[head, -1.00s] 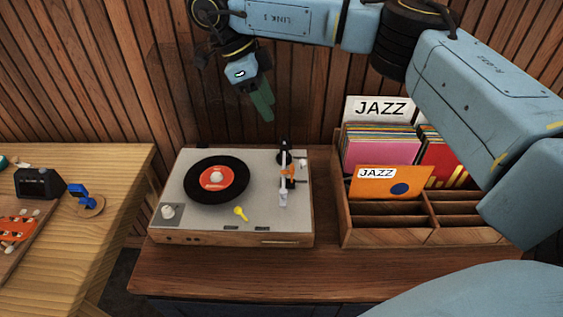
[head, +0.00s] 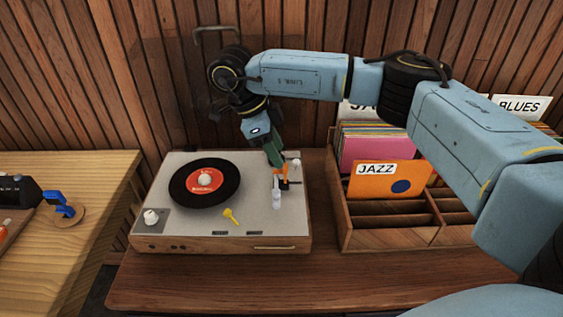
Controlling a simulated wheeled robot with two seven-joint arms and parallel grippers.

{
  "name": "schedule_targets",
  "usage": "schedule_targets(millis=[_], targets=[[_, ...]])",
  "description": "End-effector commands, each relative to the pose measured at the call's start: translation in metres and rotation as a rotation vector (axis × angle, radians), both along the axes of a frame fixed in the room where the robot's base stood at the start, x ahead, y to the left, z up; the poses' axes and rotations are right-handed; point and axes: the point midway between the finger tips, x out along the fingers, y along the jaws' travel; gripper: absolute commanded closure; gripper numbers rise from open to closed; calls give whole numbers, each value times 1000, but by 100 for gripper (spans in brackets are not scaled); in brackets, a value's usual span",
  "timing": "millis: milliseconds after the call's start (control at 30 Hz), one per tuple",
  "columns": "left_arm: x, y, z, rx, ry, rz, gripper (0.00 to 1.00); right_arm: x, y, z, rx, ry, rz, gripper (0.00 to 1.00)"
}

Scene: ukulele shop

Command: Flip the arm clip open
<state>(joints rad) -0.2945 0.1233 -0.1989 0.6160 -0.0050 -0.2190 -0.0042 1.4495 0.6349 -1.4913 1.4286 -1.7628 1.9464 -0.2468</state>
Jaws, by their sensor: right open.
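The turntable (head: 262,225) stands on the wooden cabinet, with a black record (head: 231,178) with a red label on its platter. The tonearm (head: 276,190) runs along the right side of the deck. The orange arm clip (head: 283,173) is on the tonearm's rest; whether it is open or shut is too small to tell. My right gripper (head: 274,155) points down with its green fingers just above and behind the clip, partly hiding the tonearm's rear. It is open, and I cannot tell whether it touches the clip. My left gripper is out of view.
A yellow piece (head: 231,215) lies on the deck in front of the record. A wooden record crate (head: 388,238) with JAZZ sleeves (head: 392,180) stands close to the right. A lighter wooden table (head: 85,200) is at the left. The cabinet front (head: 230,283) is clear.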

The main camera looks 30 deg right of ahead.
Motion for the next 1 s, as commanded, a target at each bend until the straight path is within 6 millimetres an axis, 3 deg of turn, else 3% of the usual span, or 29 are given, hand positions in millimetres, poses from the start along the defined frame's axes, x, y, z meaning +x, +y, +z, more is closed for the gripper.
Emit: schedule_targets(millis=[233,633,900,1000], targets=[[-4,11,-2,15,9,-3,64,-7,-11,-30,0,2,1,55],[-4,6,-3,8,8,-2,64,-8,-12,-36,1,0,2,56],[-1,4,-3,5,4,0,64,-8,-12,-36,1,0,2,91],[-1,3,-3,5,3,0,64,-8,-12,-36,1,0,2,99]])
